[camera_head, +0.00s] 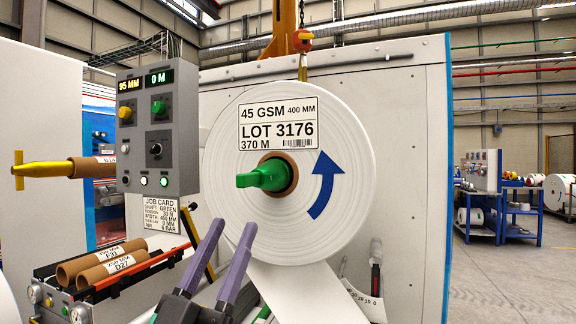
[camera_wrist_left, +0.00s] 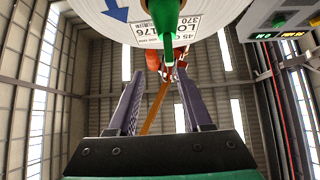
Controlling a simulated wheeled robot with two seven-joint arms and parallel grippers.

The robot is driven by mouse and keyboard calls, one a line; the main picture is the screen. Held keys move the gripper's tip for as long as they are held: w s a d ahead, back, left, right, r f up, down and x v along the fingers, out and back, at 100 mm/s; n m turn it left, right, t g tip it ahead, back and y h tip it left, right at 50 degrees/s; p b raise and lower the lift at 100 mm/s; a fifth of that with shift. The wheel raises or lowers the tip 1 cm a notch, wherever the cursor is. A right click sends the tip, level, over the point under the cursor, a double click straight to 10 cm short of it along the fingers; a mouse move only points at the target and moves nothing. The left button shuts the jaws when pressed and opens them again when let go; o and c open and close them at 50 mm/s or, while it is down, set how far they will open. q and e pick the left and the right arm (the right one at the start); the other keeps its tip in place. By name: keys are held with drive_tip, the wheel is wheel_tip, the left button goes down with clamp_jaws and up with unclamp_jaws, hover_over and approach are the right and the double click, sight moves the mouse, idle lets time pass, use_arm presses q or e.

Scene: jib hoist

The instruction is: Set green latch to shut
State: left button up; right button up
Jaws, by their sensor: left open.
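A green latch-like handle (camera_head: 263,177) sticks out of the brown core at the centre of a large white roll (camera_head: 225,130). It points left and toward me. It also shows as a green bar at the top of the left wrist view (camera_wrist_left: 166,30). My left gripper (camera_head: 232,226) has purple fingers, spread apart and empty. It is below and slightly left of the green handle, not touching it. In the left wrist view the open fingers (camera_wrist_left: 159,76) point toward the roll, with the green handle beyond the tips. My right gripper is in neither view.
A grey control panel (camera_head: 158,130) stands left of the roll, with a job card (camera_head: 160,214) below. A yellow-ended shaft (camera_head: 45,169) sticks out at far left. Brown cores (camera_head: 100,262) lie in a rack at lower left. A dark lever (camera_head: 376,272) is at lower right.

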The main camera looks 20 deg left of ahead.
sight(254, 172)
use_arm(q)
drive_tip(key=shift+y, duration=0.3)
drive_tip(key=p+x, duration=0.2)
drive_tip(key=x, duration=0.2)
drive_tip(key=a+p+x, duration=0.1)
drive_tip(key=x, duration=0.3)
drive_tip(key=p+x, duration=0.2)
drive_tip(key=x, duration=0.2)
drive_tip(key=shift+w+a+r+p, duration=0.2)
drive_tip(key=shift+r+p, duration=0.1)
drive_tip(key=shift+r, duration=0.05)
drive_tip(key=shift+w+a+r+n, duration=0.1)
drive_tip(key=shift+w+r+n, duration=0.2)
drive_tip(key=shift+w, duration=0.15)
drive_tip(key=shift+f, duration=0.1)
clamp_jaws()
